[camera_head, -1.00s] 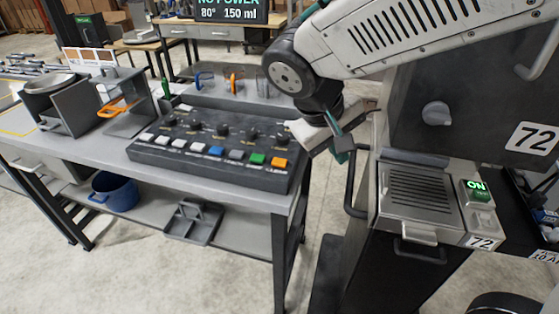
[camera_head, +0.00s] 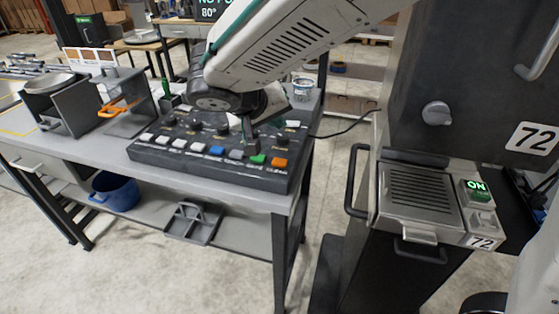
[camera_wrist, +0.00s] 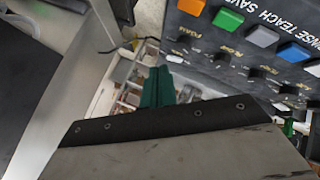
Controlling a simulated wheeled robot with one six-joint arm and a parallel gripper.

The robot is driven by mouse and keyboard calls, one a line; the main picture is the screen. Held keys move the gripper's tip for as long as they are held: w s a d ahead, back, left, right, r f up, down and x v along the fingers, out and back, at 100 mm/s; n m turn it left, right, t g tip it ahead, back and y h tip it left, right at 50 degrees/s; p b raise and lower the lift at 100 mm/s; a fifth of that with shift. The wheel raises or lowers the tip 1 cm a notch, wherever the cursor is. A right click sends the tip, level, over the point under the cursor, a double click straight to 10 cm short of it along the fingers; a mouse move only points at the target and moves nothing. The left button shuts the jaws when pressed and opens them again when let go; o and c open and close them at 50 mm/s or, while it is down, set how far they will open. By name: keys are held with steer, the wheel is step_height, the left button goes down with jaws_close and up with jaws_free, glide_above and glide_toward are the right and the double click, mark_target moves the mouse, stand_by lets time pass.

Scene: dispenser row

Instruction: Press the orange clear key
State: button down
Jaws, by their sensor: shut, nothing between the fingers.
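The orange clear key (camera_head: 281,163) is the rightmost key in the front row of the dark control panel (camera_head: 165,157). It also shows at the top edge of the wrist view (camera_wrist: 191,6), partly cut off. My gripper (camera_head: 248,138) is shut and empty. In the head view its tip appears over the right part of the panel, behind and left of the orange key. In the wrist view the green fingers (camera_wrist: 158,88) show left of the keys and below the orange key, apart from it. The exact height of the tip above the panel is unclear.
The green key (camera_head: 257,159) is directly left of the orange one, then grey, blue and white keys. Several dark knobs (camera_head: 196,125) stand behind the keys. A machine with a lit ON switch (camera_head: 477,190) stands to the right, across a floor gap from the bench.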

mark_target(277, 164)
steer(key=shift+f, duration=3.9)
steer(key=shift+f, duration=0.15)
steer(key=shift+f, duration=0.3)
steer(key=shift+f, duration=0.45)
steer(key=shift+r, duration=0.9)
steer(key=shift+r, duration=2.5)
